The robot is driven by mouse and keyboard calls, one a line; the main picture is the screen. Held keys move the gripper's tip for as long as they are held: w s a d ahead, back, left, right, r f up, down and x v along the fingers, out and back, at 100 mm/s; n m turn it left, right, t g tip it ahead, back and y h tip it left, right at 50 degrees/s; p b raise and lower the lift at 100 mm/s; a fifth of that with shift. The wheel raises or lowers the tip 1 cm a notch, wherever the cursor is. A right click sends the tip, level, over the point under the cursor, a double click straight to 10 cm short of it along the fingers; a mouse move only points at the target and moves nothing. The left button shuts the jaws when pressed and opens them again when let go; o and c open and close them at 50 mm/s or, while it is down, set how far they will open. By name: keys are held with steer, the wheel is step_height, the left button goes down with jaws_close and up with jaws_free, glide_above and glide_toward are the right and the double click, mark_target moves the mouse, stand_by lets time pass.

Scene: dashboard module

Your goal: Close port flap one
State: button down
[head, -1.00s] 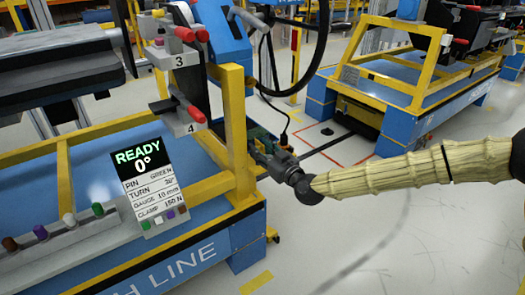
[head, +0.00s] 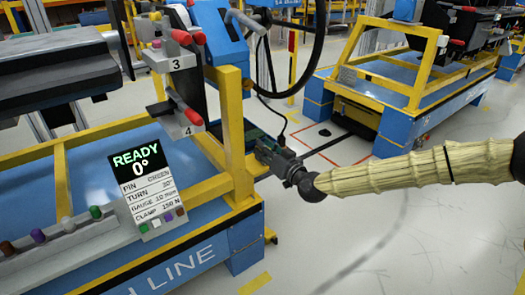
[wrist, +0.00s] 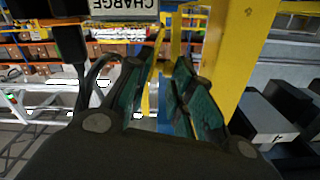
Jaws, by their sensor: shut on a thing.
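My gripper (head: 262,148) is beside the yellow post at the right end of the near blue bench. In the wrist view its two green-padded fingers (wrist: 160,70) point away from the camera. A narrow gap shows between them, with yellow and blue parts in line with it. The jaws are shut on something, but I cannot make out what. A white sign (wrist: 122,8) reading CHARGE, upside down, is just above the fingers in the wrist view. I cannot pick out port flap one or tell whether it is open or shut.
The yellow post (head: 233,125) stands close to my gripper. A black cable (head: 268,75) hangs above it. Red-handled clamps (head: 185,110) and a READY 0° display (head: 140,175) are on the near bench. Another blue bench (head: 400,95) stands behind. The floor at right is clear.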

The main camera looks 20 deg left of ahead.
steer(key=m, duration=0.2)
steer(key=w+d+m, duration=0.1)
steer(key=f+m+b, duration=0.1)
steer(key=m, duration=0.1)
steer(key=shift+w+d+m, duration=0.15)
steer(key=shift+w+m, duration=0.15)
steer(key=shift+w, duration=0.05)
steer(key=shift+w+d+f+m+b, duration=0.2)
steer(key=shift+m+b, duration=0.1)
steer(key=shift+m, duration=0.4)
steer(key=shift+w+d+f+m+b, duration=0.1)
steer(key=shift+w+m+b, duration=0.15)
steer(key=shift+m, duration=0.45)
steer(key=shift+w+d+f+m+b, duration=0.15)
steer(key=shift+m+b, duration=0.15)
steer(key=shift+m, duration=0.4)
steer(key=c, duration=1.3)
jaws_free()
steer(key=shift+w+d+f, duration=0.1)
